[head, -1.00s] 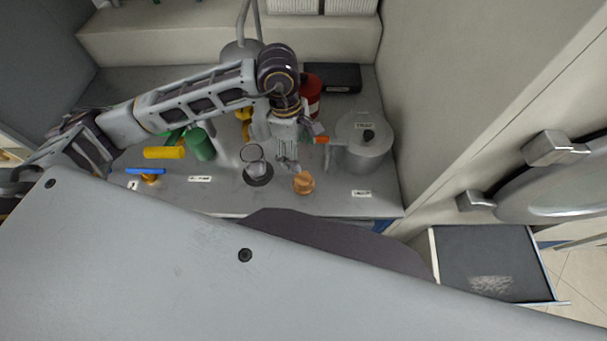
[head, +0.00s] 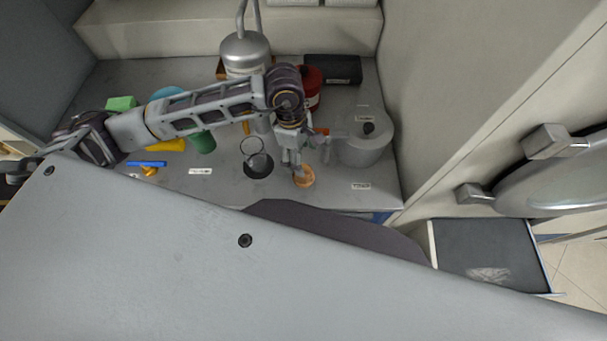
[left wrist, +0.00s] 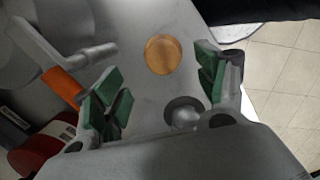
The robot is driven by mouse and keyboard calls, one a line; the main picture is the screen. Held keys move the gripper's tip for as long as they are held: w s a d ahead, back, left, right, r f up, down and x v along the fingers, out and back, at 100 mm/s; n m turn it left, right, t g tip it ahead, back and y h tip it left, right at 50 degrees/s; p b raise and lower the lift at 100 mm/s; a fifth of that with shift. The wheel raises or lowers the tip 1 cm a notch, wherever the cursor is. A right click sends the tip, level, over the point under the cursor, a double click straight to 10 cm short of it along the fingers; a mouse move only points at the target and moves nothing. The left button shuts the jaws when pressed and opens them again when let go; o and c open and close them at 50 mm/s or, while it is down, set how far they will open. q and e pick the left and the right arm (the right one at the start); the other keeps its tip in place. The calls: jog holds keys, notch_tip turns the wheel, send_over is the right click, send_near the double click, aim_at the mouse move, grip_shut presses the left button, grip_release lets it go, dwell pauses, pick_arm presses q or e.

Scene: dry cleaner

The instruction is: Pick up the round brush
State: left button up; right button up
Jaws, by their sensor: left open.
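The round brush (head: 305,178) shows as a small round tan wooden piece near the front edge of the grey counter. In the left wrist view its round top (left wrist: 162,54) lies in the gap between my fingers, a little beyond the fingertips and apart from them. My left gripper (head: 297,168) points down over the brush and partly hides it in the head view. In the left wrist view its green-padded jaws (left wrist: 160,82) are spread and empty. My right gripper is not in view.
A lidded grey pot (head: 365,150) with a side handle stands to the right of the gripper. A dark round piece with a ring (head: 258,168) is just left. A red container (head: 310,85) and black box (head: 333,69) are behind. A blue bar (head: 147,164) lies left.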

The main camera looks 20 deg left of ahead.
aim_at(305, 170)
pick_arm(q)
jog(key=shift+d+f, duration=0.15)
jog(key=shift+f, duration=0.65)
jog(key=shift+d+f, duration=0.1)
jog(key=shift+f, duration=0.65)
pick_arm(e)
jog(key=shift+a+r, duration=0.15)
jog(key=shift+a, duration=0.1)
pick_arm(q)
jog(key=shift+f, duration=0.1)
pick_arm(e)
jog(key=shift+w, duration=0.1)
pick_arm(q)
jog(key=shift+s+f+p, duration=0.15)
jog(key=shift+f+p, duration=0.15)
jog(key=shift+f, duration=0.2)
notch_tip(305, 170, down, 3)
jog(key=shift+r+p, duration=0.15)
jog(key=shift+p, duration=0.15)
jog(key=shift+d+f, duration=0.15)
jog(key=shift+f, duration=0.55)
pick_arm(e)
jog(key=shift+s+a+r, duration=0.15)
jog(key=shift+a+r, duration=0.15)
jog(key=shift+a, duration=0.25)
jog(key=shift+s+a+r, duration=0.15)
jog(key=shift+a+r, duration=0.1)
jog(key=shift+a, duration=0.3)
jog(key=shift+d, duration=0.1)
